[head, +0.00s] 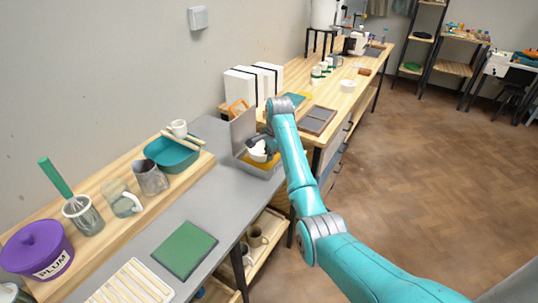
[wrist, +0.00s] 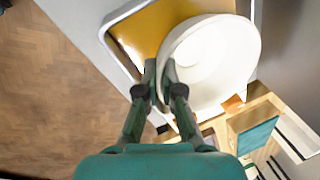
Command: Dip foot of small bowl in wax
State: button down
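The small white bowl (head: 257,150) is at my gripper (head: 262,141), over the grey pan (head: 249,167) of yellow wax (head: 272,163). In the wrist view the bowl (wrist: 222,57) opens toward the camera, and the two fingers of my gripper (wrist: 162,78) pinch its near rim, one on each side of the wall. The wax (wrist: 150,32) and the pale pan rim (wrist: 112,22) show beside and behind the bowl. The bowl hides its own foot, so I cannot tell whether the foot touches the wax.
An upright grey panel (head: 243,128) stands behind the pan. A teal basin (head: 172,157), mugs and a purple plum jar (head: 38,250) stand on the wooden riser to the left. A green mat (head: 185,248) lies on the grey counter. White boxes (head: 250,84) stand beyond the pan.

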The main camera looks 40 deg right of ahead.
jog(key=shift+x, duration=0.85)
dwell(1.4)
jog(key=shift+s+r, duration=0.1)
jog(key=shift+s, duration=0.1)
jog(key=shift+w+v, duration=0.15)
jog(key=shift+v, duration=0.55)
jog(key=shift+w+v, duration=0.15)
jog(key=shift+v, duration=0.6)
jog(key=shift+w, duration=0.1)
jog(key=shift+w+v, duration=0.25)
jog(key=shift+v, duration=0.9)
jog(key=shift+w+v, duration=0.25)
jog(key=shift+v, duration=0.9)
jog(key=shift+w+v, duration=0.3)
jog(key=shift+v, duration=0.85)
jog(key=shift+r, duration=0.2)
jog(key=shift+s, duration=0.2)
